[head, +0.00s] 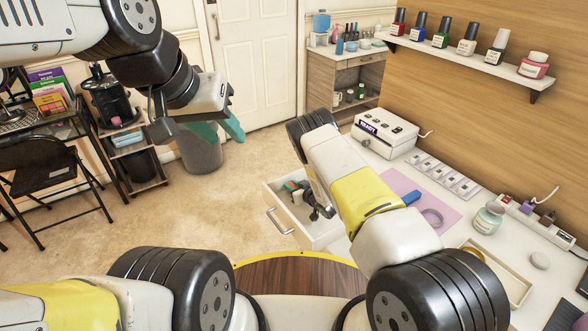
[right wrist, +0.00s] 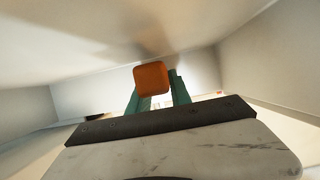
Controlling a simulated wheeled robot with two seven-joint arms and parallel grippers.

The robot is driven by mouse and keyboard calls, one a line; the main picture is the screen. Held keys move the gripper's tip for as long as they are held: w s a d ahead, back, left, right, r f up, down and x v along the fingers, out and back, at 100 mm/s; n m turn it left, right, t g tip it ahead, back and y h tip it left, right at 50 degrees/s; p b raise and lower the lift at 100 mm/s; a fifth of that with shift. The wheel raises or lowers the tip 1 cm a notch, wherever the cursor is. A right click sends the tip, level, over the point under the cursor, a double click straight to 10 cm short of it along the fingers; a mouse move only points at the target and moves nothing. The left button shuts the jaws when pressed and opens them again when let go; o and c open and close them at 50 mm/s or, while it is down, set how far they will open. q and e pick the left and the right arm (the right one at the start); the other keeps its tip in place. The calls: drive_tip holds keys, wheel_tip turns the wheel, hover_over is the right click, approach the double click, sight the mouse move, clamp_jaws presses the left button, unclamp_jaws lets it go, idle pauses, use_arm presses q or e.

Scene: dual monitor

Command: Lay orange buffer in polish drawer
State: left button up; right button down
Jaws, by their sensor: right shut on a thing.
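The orange buffer (right wrist: 152,78) is a small block with rounded corners, held between the teal fingertips of my right gripper (right wrist: 155,92) in the right wrist view. Pale drawer walls surround it in that view. In the head view my right gripper (head: 296,187) reaches down inside the open white drawer (head: 281,221), mostly hidden by my arm. Whether the buffer touches the drawer floor cannot be told. My left gripper (head: 220,129) is raised over the floor at the left, its teal fingers apart and empty.
The white desk (head: 467,214) holds a white box (head: 384,133), a lilac mat (head: 409,193), a mint jar (head: 488,217) and a cream tray (head: 512,276). A wall shelf (head: 463,55) carries several polish bottles. A grey bin (head: 199,152) stands beyond my left gripper. The floor left of the drawer is clear.

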drive_tip(key=c, duration=1.2)
unclamp_jaws()
